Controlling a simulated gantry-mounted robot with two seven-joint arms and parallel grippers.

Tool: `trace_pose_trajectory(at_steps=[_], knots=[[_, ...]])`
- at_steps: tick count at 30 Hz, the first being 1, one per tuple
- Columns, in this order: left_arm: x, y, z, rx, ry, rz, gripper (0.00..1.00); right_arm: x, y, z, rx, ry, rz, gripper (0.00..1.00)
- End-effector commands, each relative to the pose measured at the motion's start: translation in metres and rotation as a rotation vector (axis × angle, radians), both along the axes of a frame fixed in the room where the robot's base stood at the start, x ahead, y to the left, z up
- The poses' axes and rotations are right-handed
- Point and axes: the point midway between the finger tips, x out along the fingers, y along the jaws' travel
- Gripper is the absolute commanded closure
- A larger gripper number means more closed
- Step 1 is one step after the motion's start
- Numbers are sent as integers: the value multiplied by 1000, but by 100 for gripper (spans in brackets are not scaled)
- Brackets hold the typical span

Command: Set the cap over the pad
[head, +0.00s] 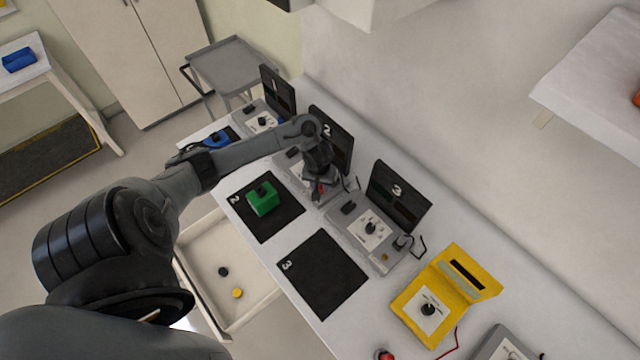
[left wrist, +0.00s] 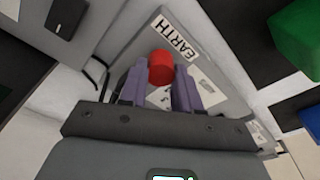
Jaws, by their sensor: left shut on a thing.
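My left gripper (head: 320,190) is shut on a small red cap (left wrist: 161,66), which sits between the purple-grey fingertips in the left wrist view. The gripper reaches down over the grey chassis with board 2 (head: 329,130). A white EARTH label (left wrist: 173,37) is on the chassis panel just beyond the cap in the left wrist view. The pad itself is not clearly seen; the fingers and cap may hide it. I cannot tell whether the cap touches the panel. My right gripper is not in view.
A green block (head: 263,199) sits on mat 2; mat 3 (head: 322,285) is bare. The chassis with board 3 (head: 398,196) and a yellow unit (head: 465,275) stand to the right. An open drawer (head: 195,260) holds a black and a yellow round piece.

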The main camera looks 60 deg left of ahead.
Motion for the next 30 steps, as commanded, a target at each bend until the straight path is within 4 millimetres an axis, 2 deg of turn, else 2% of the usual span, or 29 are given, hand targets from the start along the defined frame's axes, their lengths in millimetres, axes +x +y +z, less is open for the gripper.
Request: trace_pose_trajectory(at_steps=[26,27,30], knots=[[0,0,-12,-1,1,1,96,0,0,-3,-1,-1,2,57],[0,0,-12,-1,1,1,66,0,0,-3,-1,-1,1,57],[0,0,-12,0,0,0,51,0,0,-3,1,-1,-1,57]])
